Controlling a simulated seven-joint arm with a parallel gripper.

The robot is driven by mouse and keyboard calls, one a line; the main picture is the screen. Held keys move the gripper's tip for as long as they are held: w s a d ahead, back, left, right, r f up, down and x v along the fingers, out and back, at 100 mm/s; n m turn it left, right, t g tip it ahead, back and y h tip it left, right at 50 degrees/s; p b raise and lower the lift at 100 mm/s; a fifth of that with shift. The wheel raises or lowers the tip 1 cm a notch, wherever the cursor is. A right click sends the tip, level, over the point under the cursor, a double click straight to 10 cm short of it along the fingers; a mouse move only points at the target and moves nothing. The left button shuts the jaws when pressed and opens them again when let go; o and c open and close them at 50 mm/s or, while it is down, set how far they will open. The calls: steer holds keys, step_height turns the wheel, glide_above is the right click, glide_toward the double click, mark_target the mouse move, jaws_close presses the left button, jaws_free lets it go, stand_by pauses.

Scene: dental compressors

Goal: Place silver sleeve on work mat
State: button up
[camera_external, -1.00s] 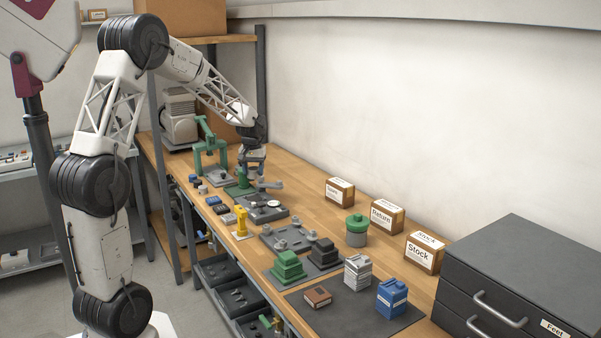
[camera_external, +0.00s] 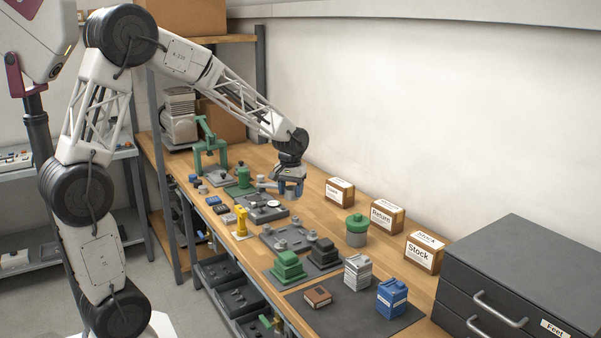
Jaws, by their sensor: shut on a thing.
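My gripper (camera_external: 289,192) is above the middle of the bench, over its wall-side half. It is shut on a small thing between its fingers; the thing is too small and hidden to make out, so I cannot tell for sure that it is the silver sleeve. A flat dark grey mat (camera_external: 345,328), which looks like the work mat, lies at the near end of the bench. My gripper is well beyond and above this mat.
Grey trays (camera_external: 301,234) with small metal parts line the bench's middle. A green-lidded jar (camera_external: 356,232), label boxes (camera_external: 387,216) and a dark drawer unit (camera_external: 520,270) stand along the right. A green press (camera_external: 209,146) stands at the far end. The mat's front part is bare.

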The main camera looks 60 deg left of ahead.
steer(key=s+d+m, duration=0.2)
steer(key=s+d, duration=0.3)
steer(key=d, duration=0.6)
steer(key=s+d+m, duration=0.1)
steer(key=s+d, duration=0.4)
steer(key=d, duration=0.6)
steer(key=s+d+m, duration=0.2)
steer(key=s+d, duration=0.2)
steer(key=d, duration=0.6)
steer(key=s+d+f+m, duration=0.2)
steer(key=s+d, duration=0.6)
steer(key=s, duration=0.2)
step_height(320, 180, down, 6)
steer(key=shift+s+d+f, duration=0.15)
steer(key=shift+s+f, duration=0.05)
glide_above(353, 326)
steer(key=shift+f, duration=0.75)
steer(key=shift+f, duration=1.75)
